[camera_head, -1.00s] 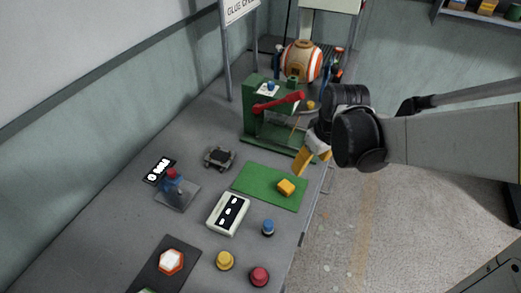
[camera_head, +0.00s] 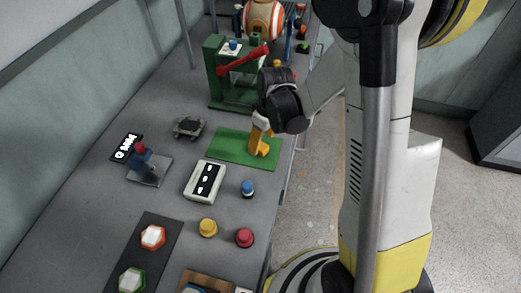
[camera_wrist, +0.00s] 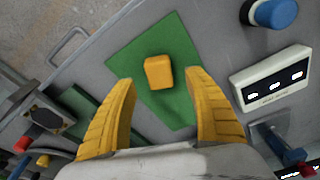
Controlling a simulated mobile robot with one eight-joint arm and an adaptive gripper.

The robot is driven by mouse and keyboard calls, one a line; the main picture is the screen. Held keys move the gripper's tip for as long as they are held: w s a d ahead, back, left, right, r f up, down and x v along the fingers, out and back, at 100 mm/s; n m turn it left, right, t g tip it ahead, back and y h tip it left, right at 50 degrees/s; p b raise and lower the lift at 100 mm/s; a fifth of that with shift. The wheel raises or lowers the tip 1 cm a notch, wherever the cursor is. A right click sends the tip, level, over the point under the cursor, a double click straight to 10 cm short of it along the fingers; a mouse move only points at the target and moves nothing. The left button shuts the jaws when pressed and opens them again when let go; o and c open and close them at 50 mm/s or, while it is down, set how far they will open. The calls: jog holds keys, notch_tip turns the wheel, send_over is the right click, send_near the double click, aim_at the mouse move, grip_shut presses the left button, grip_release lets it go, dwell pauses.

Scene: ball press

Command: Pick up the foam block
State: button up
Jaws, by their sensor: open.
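The foam block is a small yellow-orange block (camera_wrist: 158,72) lying on a green mat (camera_wrist: 186,40) in the wrist view. In the head view the green mat (camera_head: 226,145) shows, and the block is hard to tell apart from my yellow fingers. My gripper (camera_wrist: 160,112) is open and empty in the wrist view, its two yellow fingers apart. The block appears between the fingers and a little beyond their tips. In the head view my gripper (camera_head: 262,147) is over the mat's right part.
A green press with a red lever (camera_head: 243,60) stands behind the mat. A white box with black displays (camera_head: 205,181) and a blue button (camera_head: 247,188) are in front of it. Yellow (camera_head: 208,228) and red (camera_head: 244,238) buttons stand nearer. The table's right edge is close.

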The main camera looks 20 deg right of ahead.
aim_at(261, 146)
jog(key=f, duration=0.1)
jog(key=f+b, duration=0.1)
jog(key=f, duration=0.2)
jog(key=shift+w+a, duration=0.15)
jog(key=shift+w, duration=0.15)
jog(key=shift+r, duration=0.15)
jog(key=c, duration=1)
jog(key=shift+r, duration=0.15)
notch_tip(261, 146, up, 4)
jog(key=shift+r+p, duration=0.2)
jog(key=shift+p, duration=0.9)
jog(key=shift+s+d+r+p, duration=0.55)
jog(key=shift+s+d+r, duration=0.45)
jog(key=shift+d, duration=0.7)
jog(key=shift+s+d+r+p, duration=0.6)
jog(key=shift+s+d+r, duration=0.4)
jog(key=shift+d, duration=0.75)
jog(key=shift+s+d+r+p, duration=0.55)
jog(key=shift+s+d+r, duration=0.25)
jog(key=shift+d+r, duration=0.65)
jog(key=shift+d+f, duration=0.25)
jog(key=shift+f, duration=0.05)
